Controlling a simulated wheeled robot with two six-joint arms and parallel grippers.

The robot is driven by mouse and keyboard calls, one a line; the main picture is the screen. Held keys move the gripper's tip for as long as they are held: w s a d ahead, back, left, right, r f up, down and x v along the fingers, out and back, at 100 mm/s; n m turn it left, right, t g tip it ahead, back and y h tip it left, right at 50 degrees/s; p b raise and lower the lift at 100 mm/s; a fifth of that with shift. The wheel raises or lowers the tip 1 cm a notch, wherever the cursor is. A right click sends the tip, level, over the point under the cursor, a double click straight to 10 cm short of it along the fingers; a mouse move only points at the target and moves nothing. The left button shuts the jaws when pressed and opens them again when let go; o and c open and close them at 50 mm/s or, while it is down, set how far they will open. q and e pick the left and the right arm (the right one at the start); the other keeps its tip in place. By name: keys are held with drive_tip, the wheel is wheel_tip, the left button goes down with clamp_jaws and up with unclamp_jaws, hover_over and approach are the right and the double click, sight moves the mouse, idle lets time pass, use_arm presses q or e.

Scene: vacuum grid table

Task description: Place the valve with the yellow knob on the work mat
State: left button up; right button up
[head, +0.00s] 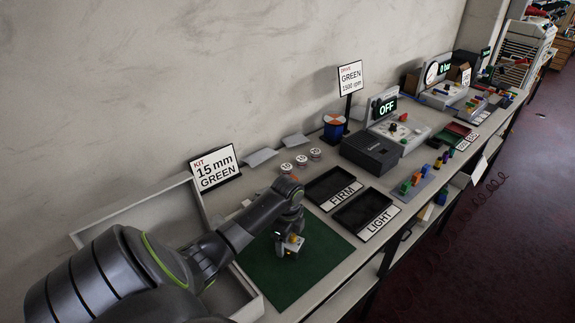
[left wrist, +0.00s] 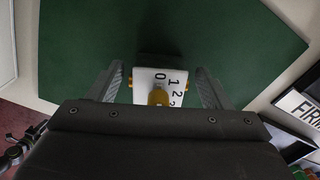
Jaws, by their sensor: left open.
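The valve (left wrist: 147,82) is a white block with printed numbers and a yellow knob (left wrist: 158,97). In the left wrist view it stands over the green work mat (left wrist: 85,40), between the two fingers of my left gripper (left wrist: 160,70), with gaps showing at both sides. In the head view the valve (head: 293,240) shows small and partly hidden under my left gripper (head: 289,236), over the green mat (head: 320,250). It appears to rest on the mat. My left gripper is open.
Two black trays marked FIRM (head: 322,191) and LIGHT (head: 352,217) lie right of the mat. A grey tray (head: 150,203) stands left, with a "15 mm GREEN" sign (head: 214,170) behind. Round labelled pieces (head: 301,161) sit behind the mat. The mat's right part is clear.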

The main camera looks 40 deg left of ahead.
use_arm(q)
wheel_tip(320, 180, up, 11)
drive_tip(key=b, duration=0.1)
drive_tip(key=shift+b, duration=0.4)
idle(0.3)
